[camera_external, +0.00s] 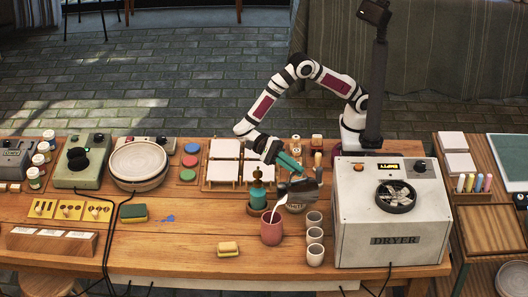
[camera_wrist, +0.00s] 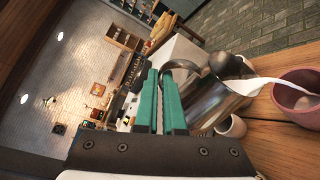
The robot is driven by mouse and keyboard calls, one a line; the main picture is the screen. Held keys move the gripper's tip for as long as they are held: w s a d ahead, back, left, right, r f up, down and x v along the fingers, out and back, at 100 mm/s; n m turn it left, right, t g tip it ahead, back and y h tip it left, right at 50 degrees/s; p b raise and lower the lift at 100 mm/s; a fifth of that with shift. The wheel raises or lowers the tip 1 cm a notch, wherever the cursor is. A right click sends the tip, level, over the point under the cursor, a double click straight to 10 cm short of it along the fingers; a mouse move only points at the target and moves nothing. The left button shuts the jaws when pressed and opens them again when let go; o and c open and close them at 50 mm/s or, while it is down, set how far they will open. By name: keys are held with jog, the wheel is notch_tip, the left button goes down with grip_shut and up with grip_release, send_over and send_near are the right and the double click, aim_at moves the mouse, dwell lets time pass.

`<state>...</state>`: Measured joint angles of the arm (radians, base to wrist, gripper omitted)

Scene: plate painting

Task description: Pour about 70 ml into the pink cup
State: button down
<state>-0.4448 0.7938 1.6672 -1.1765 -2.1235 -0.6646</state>
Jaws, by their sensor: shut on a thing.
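My gripper (camera_external: 291,163) has teal fingers (camera_wrist: 160,105) and is shut on the handle of a metal pitcher (camera_external: 302,188). The pitcher (camera_wrist: 212,100) is tilted above and to the right of the cup. A white stream (camera_external: 277,208) runs from its spout down into the cup. The liquid level in the cup is hard to judge.
Several small pale cups (camera_external: 314,236) stand in a row just right of the pink cup. The white dryer (camera_external: 365,220) is beyond them. A teal bottle (camera_external: 257,192) stands close behind the cup. Table left of the cup is mostly clear.

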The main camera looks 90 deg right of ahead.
jog(key=shift+w+a+r+m, duration=0.3)
jog(key=shift+w+r+m, duration=0.2)
jog(key=shift+m, duration=0.2)
dwell(1.4)
jog(key=s, duration=0.1)
jog(key=s+d+n, duration=0.1)
jog(key=s+f, duration=0.1)
jog(key=shift+d+n, duration=0.3)
jog(key=shift+n, duration=0.1)
jog(key=shift+s+d+f+n+t+h, duration=0.15)
jog(key=shift+s+d+f+n+t, duration=0.2)
jog(key=shift+s+f+n, duration=0.25)
jog(key=shift+s+d+f+n+t+h, duration=0.2)
jog(key=shift+s+f+n+t, duration=0.15)
jog(key=shift+s+f+n, duration=0.25)
jog(key=shift+s+d+f+n, duration=0.1)
jog(key=shift+s+f+n, duration=0.1)
jog(key=shift+f+n, duration=0.2)
